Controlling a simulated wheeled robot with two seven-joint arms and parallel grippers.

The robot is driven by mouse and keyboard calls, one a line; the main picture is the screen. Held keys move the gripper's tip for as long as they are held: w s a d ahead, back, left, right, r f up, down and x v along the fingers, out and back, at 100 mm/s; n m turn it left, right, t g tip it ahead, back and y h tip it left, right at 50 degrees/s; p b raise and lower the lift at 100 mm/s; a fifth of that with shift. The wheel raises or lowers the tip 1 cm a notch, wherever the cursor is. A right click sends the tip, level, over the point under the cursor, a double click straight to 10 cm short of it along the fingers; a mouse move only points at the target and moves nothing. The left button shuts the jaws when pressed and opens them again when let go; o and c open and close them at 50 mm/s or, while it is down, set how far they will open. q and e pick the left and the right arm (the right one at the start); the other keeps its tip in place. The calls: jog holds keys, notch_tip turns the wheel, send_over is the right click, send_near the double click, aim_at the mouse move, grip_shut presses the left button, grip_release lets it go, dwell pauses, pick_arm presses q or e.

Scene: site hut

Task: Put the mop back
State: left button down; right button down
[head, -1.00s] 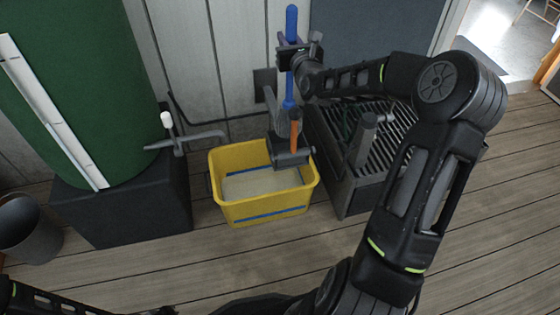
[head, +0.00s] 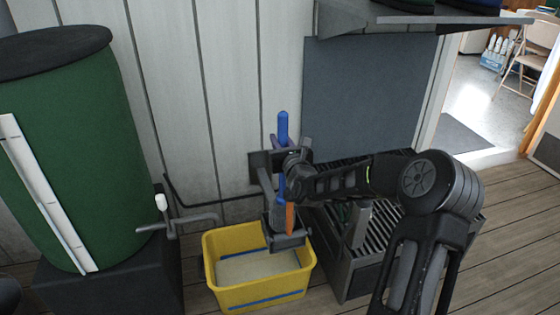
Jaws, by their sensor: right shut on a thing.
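The mop's blue handle (head: 282,124) stands roughly upright by the wall, above the back right of the yellow bucket (head: 214,272). My right gripper (head: 291,160) is shut on the handle, a little below its top. More blue and an orange piece show below the gripper, just above the dark wringer-like part (head: 288,241) at the bucket's back right corner. The mop's head is hidden or cannot be made out. A dark wall bracket (head: 259,166) sits just behind and left of the handle; I cannot tell whether they touch. My left gripper is not in view.
A green barrel (head: 85,150) with a tap (head: 190,222) stands on a dark block at left. A slatted metal grate (head: 350,262) is right of the bucket, under my right arm. A shelf (head: 420,18) overhangs at upper right. Plank floor at right is clear.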

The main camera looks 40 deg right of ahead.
aim_at(282, 176)
jog(key=shift+r, duration=0.1)
notch_tip(282, 176, down, 5)
jog(key=shift+r+b, duration=0.1)
jog(key=shift+b, duration=0.9)
jog(key=shift+f, duration=0.3)
jog(key=c, duration=1.3)
grip_release()
jog(key=shift+r, duration=0.15)
